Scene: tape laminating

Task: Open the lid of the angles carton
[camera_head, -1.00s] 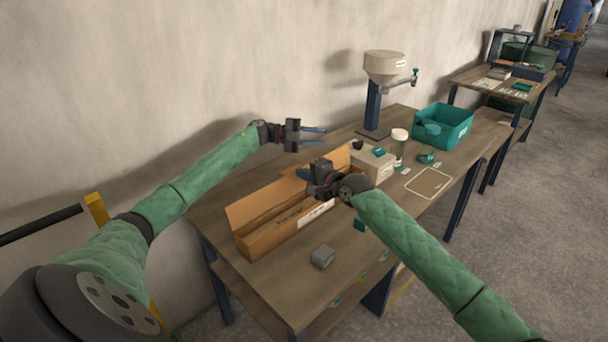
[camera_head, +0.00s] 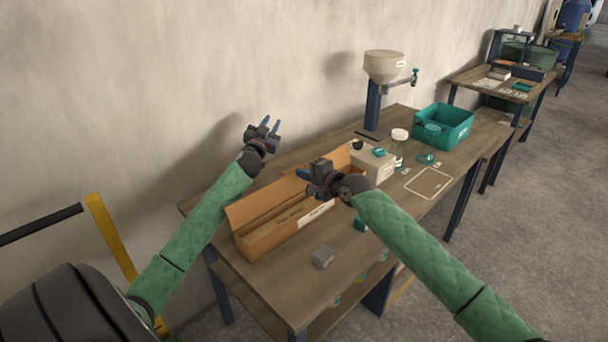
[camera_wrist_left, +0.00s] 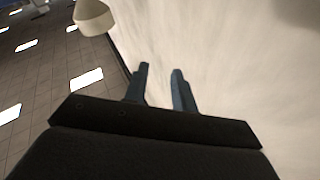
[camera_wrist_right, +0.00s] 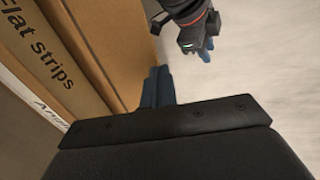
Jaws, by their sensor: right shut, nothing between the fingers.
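The long brown angles carton (camera_head: 300,219) lies on the workbench with its lid standing up along the wall side and its inside showing. In the right wrist view I see its cardboard (camera_wrist_right: 122,40), part of the word "Angles", and an inner strip marked "Flat strips". My right gripper (camera_head: 306,173) is shut and empty, over the far end of the carton beside the raised lid. Its fingers (camera_wrist_right: 158,87) are close to the cardboard; I cannot tell if they touch. My left gripper (camera_head: 265,124) is open and empty, pointing up near the wall, behind and above the carton.
A grey block (camera_head: 323,257) lies in front of the carton. A pale box (camera_head: 374,167), a jar (camera_head: 398,146), a hopper stand (camera_head: 373,103) and a teal bin (camera_head: 443,128) stand farther right. The bench's near left corner is clear.

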